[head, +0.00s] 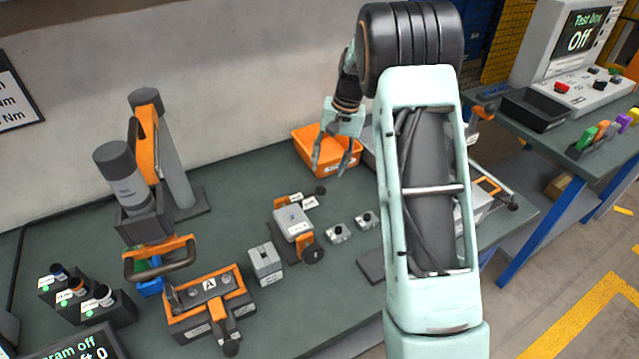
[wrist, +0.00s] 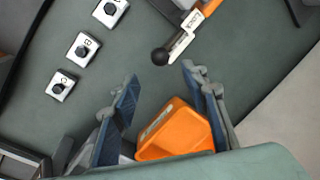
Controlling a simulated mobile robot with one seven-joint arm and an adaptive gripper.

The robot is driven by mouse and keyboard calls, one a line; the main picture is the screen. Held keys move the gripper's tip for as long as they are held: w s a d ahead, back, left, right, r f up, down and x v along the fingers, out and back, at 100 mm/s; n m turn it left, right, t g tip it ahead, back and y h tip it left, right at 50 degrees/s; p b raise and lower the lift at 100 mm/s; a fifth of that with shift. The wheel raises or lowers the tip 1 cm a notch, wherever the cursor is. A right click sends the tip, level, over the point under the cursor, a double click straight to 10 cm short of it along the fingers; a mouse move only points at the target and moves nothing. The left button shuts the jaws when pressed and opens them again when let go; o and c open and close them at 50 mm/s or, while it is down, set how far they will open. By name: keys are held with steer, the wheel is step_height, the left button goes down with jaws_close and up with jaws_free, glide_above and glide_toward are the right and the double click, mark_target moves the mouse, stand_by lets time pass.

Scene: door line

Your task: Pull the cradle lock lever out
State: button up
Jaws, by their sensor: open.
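A lever with a black ball knob (head: 320,190) sticks out at the back of the orange cradle (head: 306,239), beside small white label plates. The cradle holds a grey block (head: 293,222). In the wrist view the black ball (wrist: 160,57) lies just beyond my fingertips, roughly between them, with the white labels (wrist: 181,40) behind it. My gripper (head: 331,166) is open and empty, fingers pointing down, above the table and apart from the knob, in front of the orange bin.
An orange bin (head: 311,146) stands close by my gripper; it also shows between my fingers in the wrist view (wrist: 178,132). Small grey blocks (head: 339,232) sit right of the cradle. An orange fixture marked A (head: 240,291) and a tall tool stand (head: 176,150) are to the left.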

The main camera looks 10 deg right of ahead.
mark_target(322, 187)
steer(key=f, duration=0.3)
steer(key=a+f, duration=0.1)
steer(key=f, duration=0.4)
steer(key=shift+w+a+f+p, duration=0.25)
steer(key=shift+a+f+p, duration=0.05)
steer(key=shift+p, duration=0.1)
